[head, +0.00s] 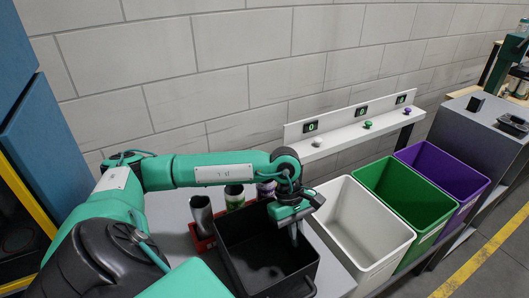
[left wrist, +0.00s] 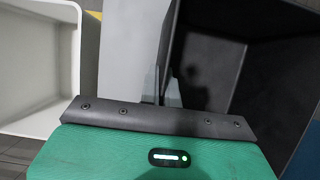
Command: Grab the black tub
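The black tub (head: 262,262) stands on the table at the bottom middle of the head view, open side up. Its inside looks empty where I can see it. My left gripper (head: 294,234) points down at the tub's right-hand rim. In the left wrist view, the grey fingers (left wrist: 157,88) are close together at the edge of the black tub (left wrist: 205,70). The wrist housing hides part of the fingers, so I cannot tell whether they are shut on the wall. My right gripper is not in view.
A white bin (head: 361,262), a green bin (head: 436,202) and a purple bin (head: 466,199) stand in a row to the right. A red holder (head: 202,243) with several cans is behind the tub. A shelf (head: 350,136) with knobs and displays runs along the wall.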

